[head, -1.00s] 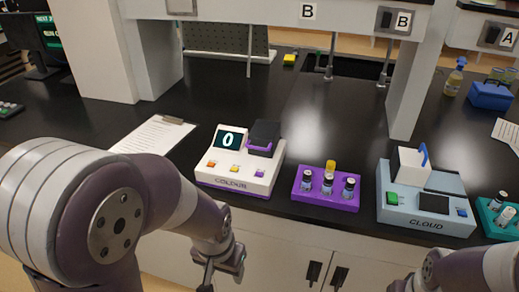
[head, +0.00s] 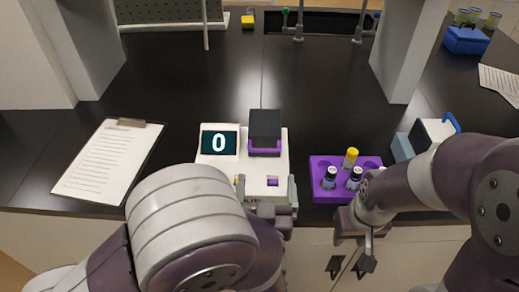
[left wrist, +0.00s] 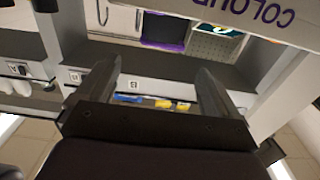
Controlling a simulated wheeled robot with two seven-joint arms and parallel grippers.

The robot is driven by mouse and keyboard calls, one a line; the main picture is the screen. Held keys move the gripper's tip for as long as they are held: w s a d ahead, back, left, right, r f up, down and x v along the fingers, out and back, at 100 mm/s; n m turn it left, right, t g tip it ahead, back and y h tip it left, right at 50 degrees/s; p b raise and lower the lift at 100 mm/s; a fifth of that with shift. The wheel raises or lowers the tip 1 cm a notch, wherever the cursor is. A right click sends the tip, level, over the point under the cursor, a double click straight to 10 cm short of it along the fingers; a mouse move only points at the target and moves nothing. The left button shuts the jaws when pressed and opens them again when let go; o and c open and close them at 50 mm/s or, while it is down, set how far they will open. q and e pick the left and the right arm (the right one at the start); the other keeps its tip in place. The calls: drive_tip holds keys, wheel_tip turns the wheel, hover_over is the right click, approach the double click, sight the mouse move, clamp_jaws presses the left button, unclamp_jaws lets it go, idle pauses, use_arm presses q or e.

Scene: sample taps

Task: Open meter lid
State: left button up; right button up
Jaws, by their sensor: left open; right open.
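The white meter (head: 280,165), with a dark screen reading 0, stands near the bench's front edge. Its black lid (head: 265,127), with a purple front edge, sits down on the meter's back right; it also shows in the left wrist view (left wrist: 163,30). My left gripper (head: 266,190) is open and empty at the meter's front, short of the lid, its fingers hiding part of the front panel. The fingers (left wrist: 155,85) show spread in the left wrist view. My right gripper (head: 364,255) is open and empty before the bench, below the purple vial rack.
A purple rack (head: 322,193) with several vials stands right of the meter. A blue-grey device (head: 403,148) is partly hidden behind my right arm. A clipboard (head: 108,160) lies at left. The dark bench (head: 190,85) behind the meter is clear.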

use_arm(q)
approach(265, 138)
drive_tip(key=w, duration=0.2)
drive_tip(key=w+f, duration=0.1)
drive_tip(key=w, duration=0.1)
drive_tip(key=shift+w+p, duration=0.25)
drive_tip(key=shift+p, duration=0.05)
drive_tip(key=shift+w, duration=0.5)
